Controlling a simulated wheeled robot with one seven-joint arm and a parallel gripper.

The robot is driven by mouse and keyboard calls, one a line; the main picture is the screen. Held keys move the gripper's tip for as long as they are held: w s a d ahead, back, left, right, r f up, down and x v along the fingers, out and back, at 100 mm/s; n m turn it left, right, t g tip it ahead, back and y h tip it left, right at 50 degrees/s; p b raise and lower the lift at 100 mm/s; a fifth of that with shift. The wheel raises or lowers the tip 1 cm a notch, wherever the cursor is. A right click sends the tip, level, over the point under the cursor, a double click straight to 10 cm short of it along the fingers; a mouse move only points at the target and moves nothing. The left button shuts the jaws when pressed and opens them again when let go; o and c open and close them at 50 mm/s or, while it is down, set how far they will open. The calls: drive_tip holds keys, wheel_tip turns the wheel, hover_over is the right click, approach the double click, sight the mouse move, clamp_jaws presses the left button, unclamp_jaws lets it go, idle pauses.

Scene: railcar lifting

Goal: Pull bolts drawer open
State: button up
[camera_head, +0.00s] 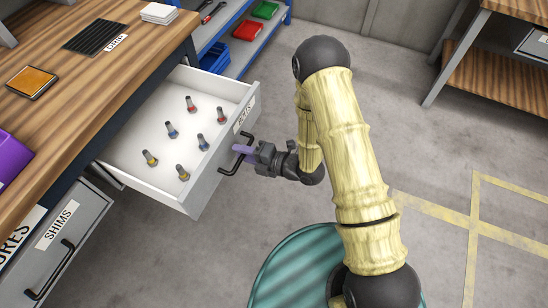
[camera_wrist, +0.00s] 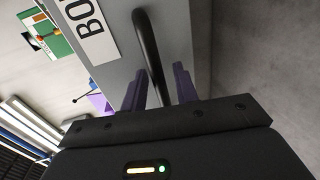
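The bolts drawer (camera_head: 222,153) is pulled out from under the wooden workbench. Its white inside is in full view in the head view, with several bolts standing in it, their bands red, blue and yellow. Its front carries a label (camera_wrist: 84,28), of which "BO" is readable in the wrist view. My gripper (camera_head: 241,150) is at the black bar handle (camera_head: 229,169) on the drawer front. The handle's lower end is hidden behind my gripper body.
A closed shims drawer (camera_head: 52,235) is below and left. The workbench top (camera_head: 130,40) holds a black ribbed mat, an orange-topped item and a purple bin. A blue shelf (camera_head: 240,45) with bins stands behind the drawer. The grey floor (camera_head: 205,250) before the drawer is clear.

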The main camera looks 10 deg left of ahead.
drive_tip(key=v, duration=1.7)
drive_tip(key=shift+d, duration=0.2)
